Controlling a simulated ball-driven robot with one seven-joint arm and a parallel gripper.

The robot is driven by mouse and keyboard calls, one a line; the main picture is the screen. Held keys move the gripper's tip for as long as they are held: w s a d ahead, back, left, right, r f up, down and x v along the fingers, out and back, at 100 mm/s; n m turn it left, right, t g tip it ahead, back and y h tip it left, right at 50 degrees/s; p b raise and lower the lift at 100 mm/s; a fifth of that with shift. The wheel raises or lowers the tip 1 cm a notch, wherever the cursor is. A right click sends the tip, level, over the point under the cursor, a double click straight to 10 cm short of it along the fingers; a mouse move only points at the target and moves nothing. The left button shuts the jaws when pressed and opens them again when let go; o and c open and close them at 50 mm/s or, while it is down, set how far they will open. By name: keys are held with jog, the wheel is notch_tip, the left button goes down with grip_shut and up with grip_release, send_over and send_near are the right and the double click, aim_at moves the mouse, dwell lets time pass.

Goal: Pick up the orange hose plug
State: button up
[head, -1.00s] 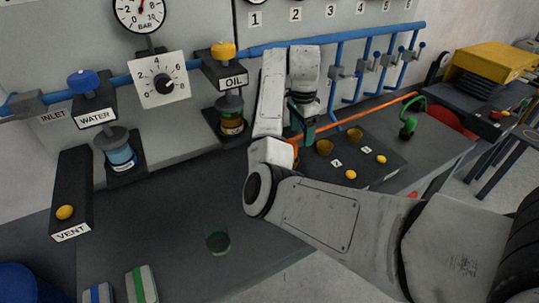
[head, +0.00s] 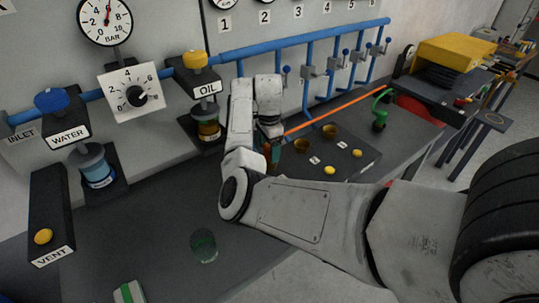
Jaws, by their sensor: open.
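A thin orange hose (head: 335,111) runs straight from beside my gripper up and right toward the green hook-shaped fitting at the bench's far right. No separate plug can be made out; the hose's near end is at or behind my gripper. My gripper (head: 270,152) points down at the left end of the hose, just left of the two brass cups. Its jaws are open, but its fingertips are small and partly covered by my own arm. I cannot tell whether they touch the hose.
Two brass cups (head: 302,146) and yellow buttons (head: 330,170) sit on a dark panel right of my gripper. The oil unit (head: 208,128) stands to the left. A green fitting (head: 381,108) is at right. A greenish glass (head: 204,246) stands on open bench in front.

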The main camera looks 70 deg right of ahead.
jog(key=shift+f, duration=0.8)
jog(key=shift+c, duration=0.2)
jog(key=c, duration=1.2)
jog(key=shift+r, duration=0.2)
